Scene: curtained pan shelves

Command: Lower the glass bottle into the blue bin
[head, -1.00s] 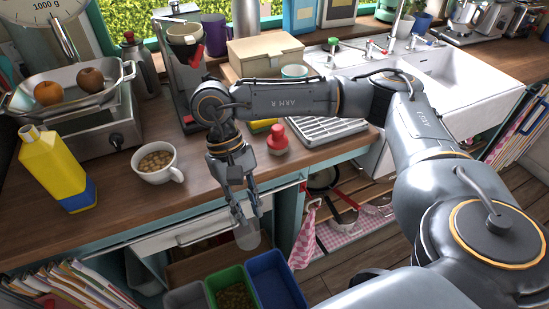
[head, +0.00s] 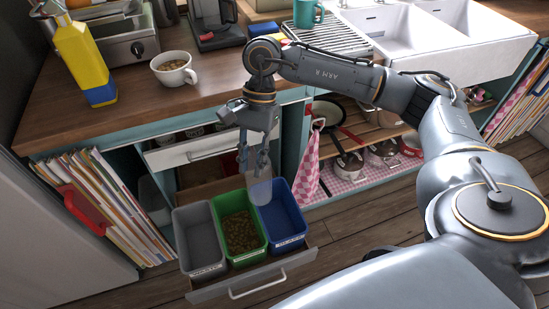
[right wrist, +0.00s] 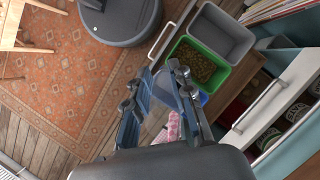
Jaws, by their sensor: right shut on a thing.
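The glass bottle (head: 260,192) is pale and see-through. It hangs from my right gripper (head: 254,168), whose fingers are shut on its upper part. The blue bin (head: 280,217) is the rightmost of three bins in the pulled-out drawer. In the head view the bottle's lower end overlaps the border between the green and blue bins; its exact height over them is hard to tell. In the right wrist view the fingers of my right gripper (right wrist: 164,80) are in front of the blue bin (right wrist: 202,98), and the bottle is hard to make out. My left gripper is out of view.
The green bin (head: 239,231) holds brown bits. The grey bin (head: 201,240) looks empty. The drawer front (head: 250,285) has a white handle. A counter (head: 130,105) stands behind, with a pink checked cloth (head: 308,165) to the right of the bins.

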